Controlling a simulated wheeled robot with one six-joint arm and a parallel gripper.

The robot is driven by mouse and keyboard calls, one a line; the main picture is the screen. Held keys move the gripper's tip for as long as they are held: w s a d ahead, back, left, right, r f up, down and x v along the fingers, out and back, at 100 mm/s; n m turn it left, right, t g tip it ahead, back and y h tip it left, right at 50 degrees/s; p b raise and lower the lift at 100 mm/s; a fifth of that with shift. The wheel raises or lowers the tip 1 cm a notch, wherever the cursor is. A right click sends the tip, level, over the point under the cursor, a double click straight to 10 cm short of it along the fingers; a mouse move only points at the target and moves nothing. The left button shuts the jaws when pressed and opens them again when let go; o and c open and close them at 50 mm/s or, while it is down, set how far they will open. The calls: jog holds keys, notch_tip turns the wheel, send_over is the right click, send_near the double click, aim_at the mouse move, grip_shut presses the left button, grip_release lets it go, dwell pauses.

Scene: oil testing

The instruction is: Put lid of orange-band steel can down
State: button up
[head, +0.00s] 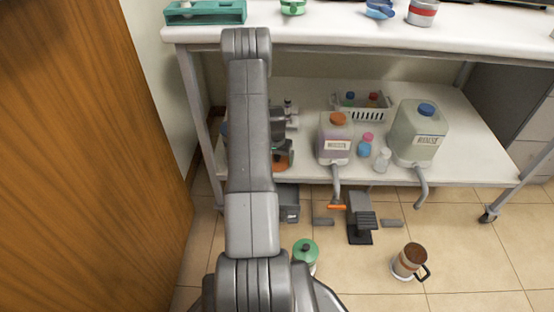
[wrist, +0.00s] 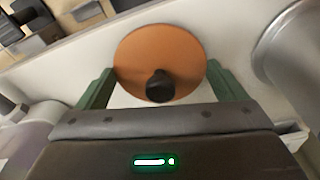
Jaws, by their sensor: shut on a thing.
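The orange lid (wrist: 160,55) with a black knob (wrist: 159,86) sits between the two green fingers of my gripper (wrist: 162,85) in the wrist view. My gripper is shut on it. In the head view my gripper (head: 281,150) is at the left part of the lower shelf, partly hidden by my arm, and the orange lid (head: 285,162) shows just beside it. I cannot tell whether the lid touches the shelf. The steel can with an orange band (head: 405,264) stands open on the floor at the lower right, its handle to the right.
The white lower shelf (head: 455,172) holds two jugs (head: 335,138) (head: 420,132), small bottles (head: 365,146) and a white basket (head: 362,112). A green-lidded can (head: 306,252) and a grey pedal (head: 361,217) are on the floor. A wooden panel (head: 95,160) stands at left.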

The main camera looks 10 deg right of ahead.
jog(key=shift+f, duration=0.15)
jog(key=o, duration=0.7)
jog(key=r+p, duration=0.1)
jog(key=r, duration=0.3)
jog(key=r+p, duration=0.1)
jog(key=r, duration=0.3)
jog(key=s+r+p, duration=0.1)
jog(key=r, duration=0.3)
jog(key=shift+s+a+r+p, duration=0.1)
jog(key=shift+a+r+p, duration=0.05)
jog(key=shift+a+p, duration=0.15)
